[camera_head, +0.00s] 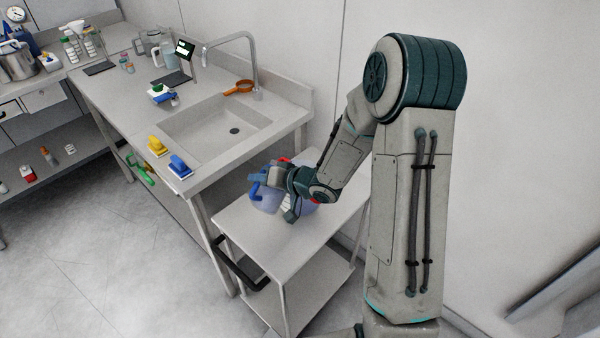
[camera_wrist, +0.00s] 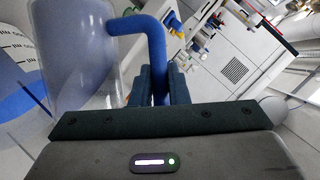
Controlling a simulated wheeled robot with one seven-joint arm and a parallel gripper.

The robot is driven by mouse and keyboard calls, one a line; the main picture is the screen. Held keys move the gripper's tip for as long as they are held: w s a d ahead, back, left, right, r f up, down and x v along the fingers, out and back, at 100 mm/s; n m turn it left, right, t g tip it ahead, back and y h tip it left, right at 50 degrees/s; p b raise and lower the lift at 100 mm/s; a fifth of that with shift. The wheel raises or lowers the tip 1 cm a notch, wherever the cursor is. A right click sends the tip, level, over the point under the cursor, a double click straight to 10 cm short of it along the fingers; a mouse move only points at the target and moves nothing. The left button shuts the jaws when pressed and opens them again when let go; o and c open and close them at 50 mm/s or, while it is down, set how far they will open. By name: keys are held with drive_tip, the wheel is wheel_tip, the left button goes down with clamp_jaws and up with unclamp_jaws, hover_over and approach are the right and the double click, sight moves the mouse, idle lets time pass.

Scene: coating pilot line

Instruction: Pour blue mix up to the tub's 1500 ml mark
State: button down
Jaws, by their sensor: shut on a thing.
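My gripper (camera_wrist: 161,88) is shut on the blue handle (camera_wrist: 150,38) of a clear jug (camera_wrist: 75,55), which fills the left of the wrist view. The jug looks bluish inside; its liquid level and tilt are hard to tell. Left of it, partly cut off and partly behind the jug, is the tub (camera_wrist: 14,45) with dark scale marks and blue below them. I cannot read the marks. In the head view my gripper (camera_head: 272,179) is over the small side table with the bluish jug (camera_head: 265,201); my arm hides much of the jug and tub.
The side table (camera_head: 250,236) has bare room at its front. Beside it stands a sink bench (camera_head: 120,85) with a tap (camera_head: 250,55), an orange strainer (camera_head: 239,87), and yellow (camera_head: 157,146) and blue (camera_head: 179,166) brushes near its edge. A wall is close behind.

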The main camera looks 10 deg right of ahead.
drive_tip(key=shift+w+d+r+m+y+p, duration=0.3)
drive_tip(key=shift+w+d+m+p, duration=0.15)
drive_tip(key=shift+p, duration=1.55)
idle(0.7)
drive_tip(key=shift+d+m, duration=0.1)
drive_tip(key=shift+m, duration=0.15)
drive_tip(key=shift+w+d+g+y, duration=0.15)
drive_tip(key=shift+g+y, duration=0.15)
drive_tip(key=shift+w+d+r+m, duration=0.15)
drive_tip(key=shift+w+d+m, duration=0.1)
drive_tip(key=shift+m, duration=0.15)
drive_tip(key=shift+d+r, duration=0.15)
drive_tip(key=shift+r, duration=0.05)
idle(1.6)
idle(0.4)
